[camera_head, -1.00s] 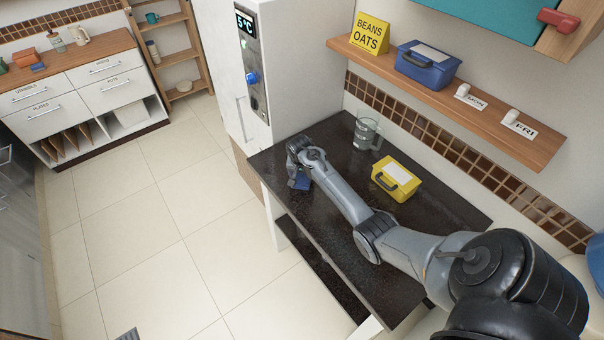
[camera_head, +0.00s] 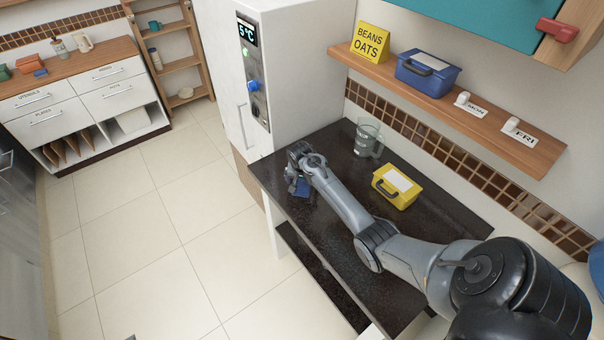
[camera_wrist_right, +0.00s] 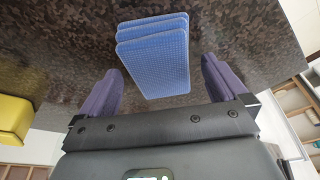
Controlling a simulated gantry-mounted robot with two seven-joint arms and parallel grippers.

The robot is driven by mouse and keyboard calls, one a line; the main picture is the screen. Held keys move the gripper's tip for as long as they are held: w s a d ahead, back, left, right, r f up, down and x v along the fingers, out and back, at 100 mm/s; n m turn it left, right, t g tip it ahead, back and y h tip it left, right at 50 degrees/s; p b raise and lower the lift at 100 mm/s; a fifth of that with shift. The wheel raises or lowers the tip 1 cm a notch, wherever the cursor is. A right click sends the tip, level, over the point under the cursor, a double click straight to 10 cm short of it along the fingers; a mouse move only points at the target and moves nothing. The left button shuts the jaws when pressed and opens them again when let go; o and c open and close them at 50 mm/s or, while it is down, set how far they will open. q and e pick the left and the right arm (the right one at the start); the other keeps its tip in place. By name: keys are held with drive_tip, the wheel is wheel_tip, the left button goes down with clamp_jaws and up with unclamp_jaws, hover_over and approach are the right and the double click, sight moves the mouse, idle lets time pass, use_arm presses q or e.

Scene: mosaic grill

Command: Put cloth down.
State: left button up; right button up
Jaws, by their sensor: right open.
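A blue folded cloth (camera_wrist_right: 155,62) lies on the dark speckled counter in the right wrist view, between and just beyond the fingertips of my right gripper (camera_wrist_right: 160,85). The two purple-grey fingers stand wide apart, with a gap on each side of the cloth. In the head view the cloth (camera_head: 302,187) shows as a small blue patch beside my right gripper (camera_head: 297,170), near the counter's left edge. The gripper covers part of it there. My left gripper is not in view.
The dark counter (camera_head: 440,222) also holds a yellow box (camera_head: 397,187) and a clear glass jug (camera_head: 367,138). A white fridge (camera_head: 300,90) stands left of it. A wooden shelf (camera_head: 500,128) runs along the wall above. The tiled floor at left is clear.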

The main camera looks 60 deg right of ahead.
sight(301, 188)
drive_tip(key=v, duration=1.1)
drive_tip(key=s+a+f+n, duration=0.2)
drive_tip(key=s+a+n, duration=0.15)
drive_tip(key=a, duration=0.35)
drive_tip(key=s+a+f+n+t, duration=0.1)
drive_tip(key=s+a+f+n, duration=0.2)
drive_tip(key=a, duration=0.4)
drive_tip(key=s+a+f+n, duration=0.1)
drive_tip(key=s+a+n, duration=0.3)
drive_tip(key=a, duration=0.4)
drive_tip(key=s+a+r+n+t+y, duration=0.1)
drive_tip(key=s+a+r+n+y, duration=0.2)
drive_tip(key=s+a, duration=0.8)
drive_tip(key=a+r+n, duration=0.1)
drive_tip(key=a+n, duration=0.1)
drive_tip(key=a, duration=0.1)
drive_tip(key=shift+s+a+r+p, duration=0.25)
drive_tip(key=shift+s+a+p, duration=0.1)
drive_tip(key=shift+s+p, duration=0.05)
wheel_tip(301, 188, up, 16)
drive_tip(key=p, duration=1.5)
drive_tip(key=shift+f+p, duration=0.15)
drive_tip(key=shift+p, duration=0.15)
drive_tip(key=shift+f, duration=0.1)
